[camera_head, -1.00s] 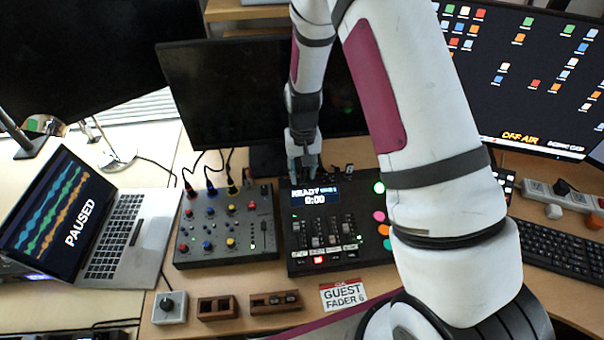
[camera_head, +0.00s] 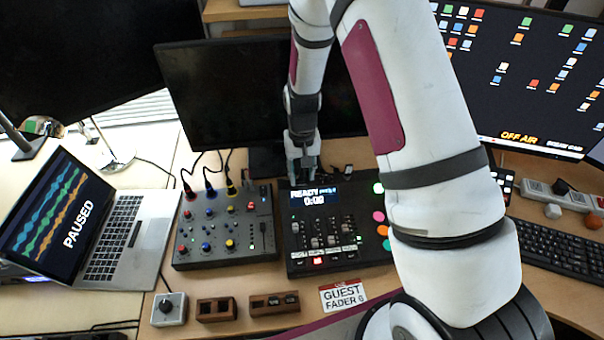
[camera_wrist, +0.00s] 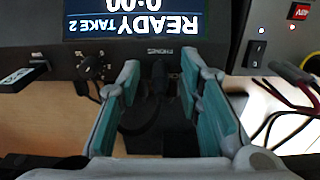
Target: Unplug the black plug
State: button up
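A black plug (camera_wrist: 159,80) sits in the back edge of the black fader console (camera_wrist: 215,55), at a socket marked PHONES, in the wrist view. My gripper (camera_wrist: 161,76) is open, with one teal-padded finger on each side of the plug. Gaps show between the plug and both pads. In the head view my gripper (camera_head: 302,178) is low behind the console (camera_head: 345,262), near its READY display, and the plug there is hidden or too small to tell.
A mixer (camera_head: 222,240) with red, blue and yellow plugs stands left of the console. Behind is a dark monitor (camera_head: 225,90). A laptop (camera_head: 115,235) lies at left. A power strip (camera_head: 540,192) with another black plug (camera_head: 560,187) and a keyboard (camera_head: 565,250) are at right.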

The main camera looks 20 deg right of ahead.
grip_shut()
jog(key=shift+r+p, duration=1.15)
jog(key=shift+r, duration=1.85)
